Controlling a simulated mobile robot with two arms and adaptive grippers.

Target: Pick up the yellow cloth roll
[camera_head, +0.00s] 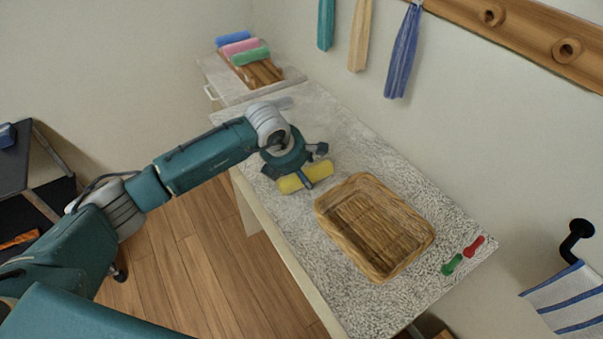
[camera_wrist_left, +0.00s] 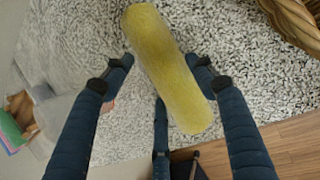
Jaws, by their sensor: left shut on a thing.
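The yellow cloth roll (camera_head: 318,172) is at my left gripper (camera_head: 303,172), over the speckled counter and just left of the wicker basket (camera_head: 337,226). In the left wrist view the yellow roll (camera_wrist_left: 165,65) lies between the fingers of my left gripper (camera_wrist_left: 165,78), slanting from upper left to lower right. The gripper is shut on the roll around its middle, and both ends stick out. I cannot tell how far the roll is above the counter. My right gripper is not in view.
The basket looks empty. Blue (camera_head: 233,37), pink (camera_head: 240,46) and green (camera_head: 250,56) rolls lie on a wooden rack at the back. Small green (camera_head: 452,264) and red (camera_head: 474,246) items lie right of the basket. Towels hang from the wall rail (camera_head: 520,35).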

